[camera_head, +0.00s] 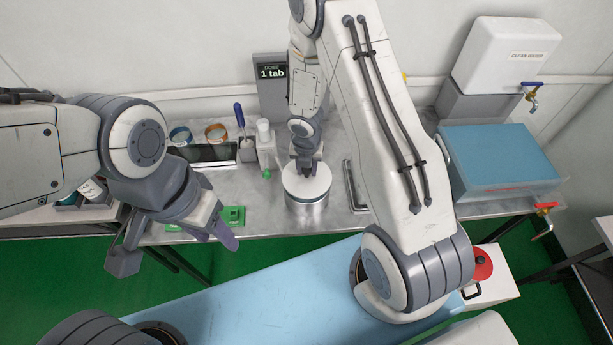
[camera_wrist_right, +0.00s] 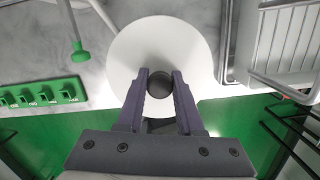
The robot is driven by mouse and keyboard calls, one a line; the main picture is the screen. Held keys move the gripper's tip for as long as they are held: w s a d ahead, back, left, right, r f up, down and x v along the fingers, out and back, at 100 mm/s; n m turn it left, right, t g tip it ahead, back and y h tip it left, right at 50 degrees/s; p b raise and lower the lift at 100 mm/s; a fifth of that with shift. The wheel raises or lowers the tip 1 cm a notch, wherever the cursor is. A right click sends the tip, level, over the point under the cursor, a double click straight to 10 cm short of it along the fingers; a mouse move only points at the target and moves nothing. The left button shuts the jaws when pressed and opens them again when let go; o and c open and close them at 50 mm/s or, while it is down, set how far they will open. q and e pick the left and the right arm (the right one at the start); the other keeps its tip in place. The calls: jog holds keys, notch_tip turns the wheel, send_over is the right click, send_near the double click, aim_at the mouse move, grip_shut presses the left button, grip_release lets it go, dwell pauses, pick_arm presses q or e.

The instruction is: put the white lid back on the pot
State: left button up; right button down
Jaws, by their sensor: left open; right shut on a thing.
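The white lid (camera_head: 318,181) is round and shows over the metal pot (camera_head: 306,206) on the steel bench. In the right wrist view the lid (camera_wrist_right: 135,58) fills the middle, with a dark round knob (camera_wrist_right: 160,84) at its centre. My right gripper (camera_head: 305,170) is shut on the knob, and its fingers (camera_wrist_right: 160,88) stand on both sides of it. The lid covers the pot's mouth in the head view; I cannot tell whether it touches the rim. My left gripper (camera_head: 182,245) is open and empty at the left, in front of the bench edge.
A green block (camera_head: 234,215) lies on the bench front left of the pot. A metal rack (camera_head: 354,185) lies close right of the pot. A blue-topped box (camera_head: 500,157) stands far right.

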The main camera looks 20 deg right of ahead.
aim_at(307, 175)
jog(key=shift+f+b, duration=0.9)
jog(key=shift+f, duration=0.65)
pick_arm(q)
notch_tip(307, 175, down, 3)
jog(key=shift+r, duration=0.15)
pick_arm(e)
jog(key=c, duration=0.5)
grip_release()
jog(key=shift+c, duration=0.2)
pick_arm(q)
jog(key=shift+r, duration=0.1)
pick_arm(e)
jog(key=shift+r, duration=0.15)
